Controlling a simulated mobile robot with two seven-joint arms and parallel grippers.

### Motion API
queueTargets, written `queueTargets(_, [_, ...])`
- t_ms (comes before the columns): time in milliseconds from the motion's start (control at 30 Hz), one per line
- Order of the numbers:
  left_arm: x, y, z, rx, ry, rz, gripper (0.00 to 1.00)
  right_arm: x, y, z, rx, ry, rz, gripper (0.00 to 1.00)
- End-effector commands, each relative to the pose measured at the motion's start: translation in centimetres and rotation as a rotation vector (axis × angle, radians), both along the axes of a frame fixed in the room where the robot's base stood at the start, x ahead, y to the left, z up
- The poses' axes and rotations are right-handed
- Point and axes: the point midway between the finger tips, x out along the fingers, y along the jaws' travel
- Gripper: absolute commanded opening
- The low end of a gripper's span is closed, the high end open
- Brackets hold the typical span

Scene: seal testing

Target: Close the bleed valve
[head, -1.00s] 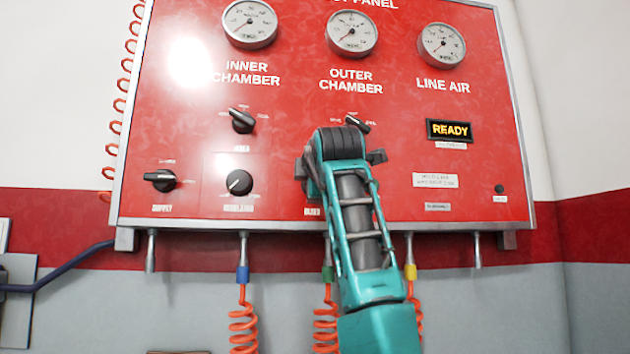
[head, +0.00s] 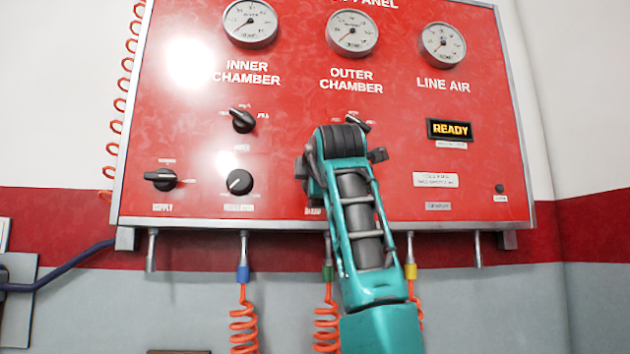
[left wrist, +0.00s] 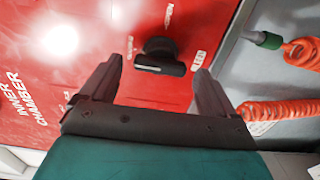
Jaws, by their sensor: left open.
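The bleed valve is a black knob (left wrist: 160,56) on the red panel, seen in the left wrist view. Its grip bar runs crosswise between my fingers, with a pale mark along it. My left gripper (left wrist: 160,66) is open, one finger on each side of the knob, with a visible gap on both sides. My right gripper is in neither view.
The red panel (head: 400,150) carries the inner knob (head: 242,120), supply knob (head: 160,180) and regulator knob (head: 239,182), three gauges and a lit READY display (head: 450,129). The outer knob (head: 358,122) is just above my wrist. Orange coiled hoses (head: 244,325) hang below.

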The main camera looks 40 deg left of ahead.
Motion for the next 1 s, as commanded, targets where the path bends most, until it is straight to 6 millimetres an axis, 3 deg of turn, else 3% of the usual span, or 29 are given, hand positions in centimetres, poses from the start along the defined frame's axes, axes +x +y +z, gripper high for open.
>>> queueTargets(600, [-7.1, -8.9, 0.0, 0.0, -0.003, -0.002, 0.89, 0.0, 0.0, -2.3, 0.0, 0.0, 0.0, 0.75])
queueTargets(1000, [-7.8, -9.7, 0.0, -0.001, -0.002, 0.0, 0.89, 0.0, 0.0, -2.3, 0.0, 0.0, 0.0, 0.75])
